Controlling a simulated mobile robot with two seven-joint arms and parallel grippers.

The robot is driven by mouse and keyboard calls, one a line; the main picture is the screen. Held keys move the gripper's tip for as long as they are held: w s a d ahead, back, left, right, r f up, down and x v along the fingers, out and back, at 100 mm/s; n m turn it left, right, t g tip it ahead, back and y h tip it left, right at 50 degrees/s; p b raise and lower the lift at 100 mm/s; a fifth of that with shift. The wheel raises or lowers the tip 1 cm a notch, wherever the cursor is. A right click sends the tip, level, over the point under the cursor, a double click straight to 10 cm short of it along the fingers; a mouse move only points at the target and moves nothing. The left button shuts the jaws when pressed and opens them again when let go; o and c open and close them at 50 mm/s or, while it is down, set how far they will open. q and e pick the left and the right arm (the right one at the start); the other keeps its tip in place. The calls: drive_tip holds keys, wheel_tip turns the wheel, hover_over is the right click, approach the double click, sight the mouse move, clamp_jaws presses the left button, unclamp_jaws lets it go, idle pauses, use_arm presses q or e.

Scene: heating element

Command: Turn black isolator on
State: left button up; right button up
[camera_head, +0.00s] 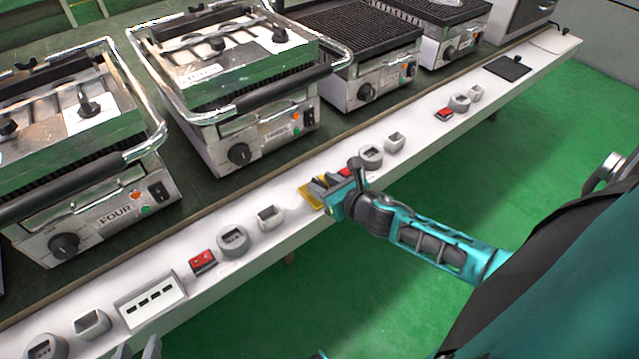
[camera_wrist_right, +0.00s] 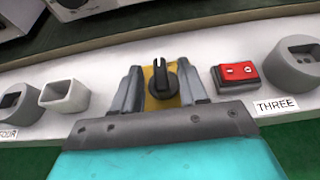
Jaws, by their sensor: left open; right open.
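The black isolator (camera_wrist_right: 161,80) is a black rotary knob on a yellow plate, set in the white front panel. In the right wrist view its handle points roughly up the picture, away from my wrist. My right gripper (camera_wrist_right: 159,82) is open, with one grey finger on each side of the knob; I cannot tell whether either touches it. In the head view the yellow plate (camera_head: 310,197) shows beside my right gripper (camera_head: 334,187), which hides the knob. The grey fingertips of my left gripper (camera_head: 138,349) show at the bottom edge, well away from the isolator.
A red two-button switch (camera_wrist_right: 239,76) and a grey round socket (camera_wrist_right: 296,64) labelled THREE sit right of the isolator. A square grey socket (camera_wrist_right: 65,96) is to its left. Several grills, one labelled FOUR (camera_head: 80,180), stand behind the panel (camera_head: 185,250). Green floor lies in front.

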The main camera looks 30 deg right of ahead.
drive_tip(key=shift+x, duration=1.05)
drive_tip(key=shift+c, duration=0.4)
clamp_jaws()
